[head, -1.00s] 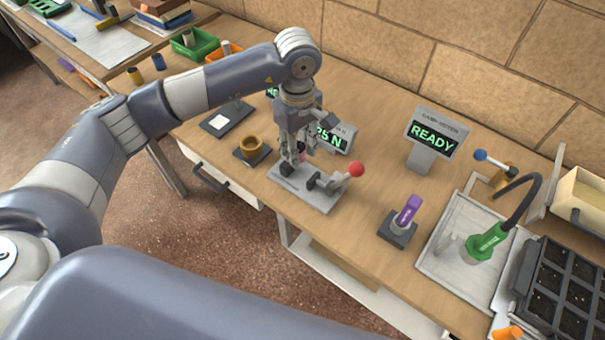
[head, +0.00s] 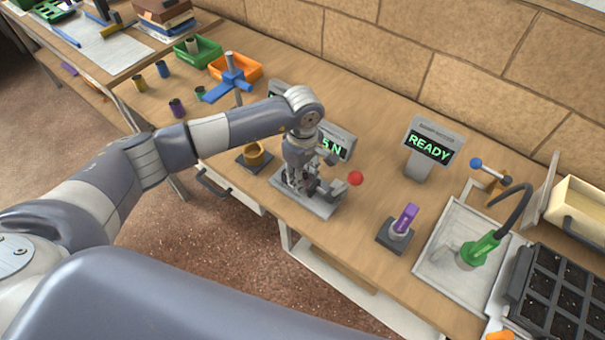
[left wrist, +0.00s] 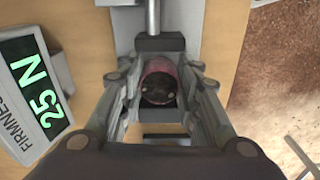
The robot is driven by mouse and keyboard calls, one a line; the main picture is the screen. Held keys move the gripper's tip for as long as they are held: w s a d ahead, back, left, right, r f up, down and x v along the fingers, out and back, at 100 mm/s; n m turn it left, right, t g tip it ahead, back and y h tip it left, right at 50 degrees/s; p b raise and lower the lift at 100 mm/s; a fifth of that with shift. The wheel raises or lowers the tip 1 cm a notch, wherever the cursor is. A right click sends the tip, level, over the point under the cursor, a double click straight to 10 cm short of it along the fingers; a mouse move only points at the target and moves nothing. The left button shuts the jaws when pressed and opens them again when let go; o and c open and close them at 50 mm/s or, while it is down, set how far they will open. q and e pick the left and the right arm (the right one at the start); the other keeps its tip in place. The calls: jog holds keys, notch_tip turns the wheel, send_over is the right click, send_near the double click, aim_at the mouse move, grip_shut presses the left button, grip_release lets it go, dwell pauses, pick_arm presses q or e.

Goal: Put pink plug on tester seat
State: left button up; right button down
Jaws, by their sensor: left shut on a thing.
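The pink plug (left wrist: 160,68) is a small pink cylinder with dark soil in its top. It shows in the left wrist view between the fingers of my left gripper (head: 302,184), which is shut on it. In the head view the gripper hides the plug. The gripper is low over the tester (head: 322,207), a grey base with a red-knobbed lever (head: 355,178). The tester's dark block (left wrist: 160,43) shows just beyond the plug. I cannot tell whether the plug touches the seat. My right gripper is not in view.
A firmness display reading 25 N (left wrist: 38,88) stands beside the tester. A purple plug in a holder (head: 405,220), a READY meter (head: 430,148) and a tray with a green-handled tool (head: 480,248) stand to the right. A yellow-brown ring on a dark base (head: 254,154) is left.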

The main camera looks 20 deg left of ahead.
pick_arm(q)
jog(key=shift+f, duration=0.1)
jog(key=o, duration=0.9)
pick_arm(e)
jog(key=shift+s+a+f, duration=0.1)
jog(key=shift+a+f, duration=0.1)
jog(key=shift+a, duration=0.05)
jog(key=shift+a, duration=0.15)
pick_arm(q)
jog(key=shift+r, duration=0.2)
jog(key=shift+w+r, duration=0.1)
jog(key=shift+r, duration=0.25)
notch_tip(320, 180, up, 11)
jog(key=b, duration=0.3)
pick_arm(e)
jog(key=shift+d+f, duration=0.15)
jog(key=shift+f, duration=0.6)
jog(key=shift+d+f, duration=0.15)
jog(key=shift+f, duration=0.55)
pick_arm(q)
jog(key=shift+r, duration=0.1)
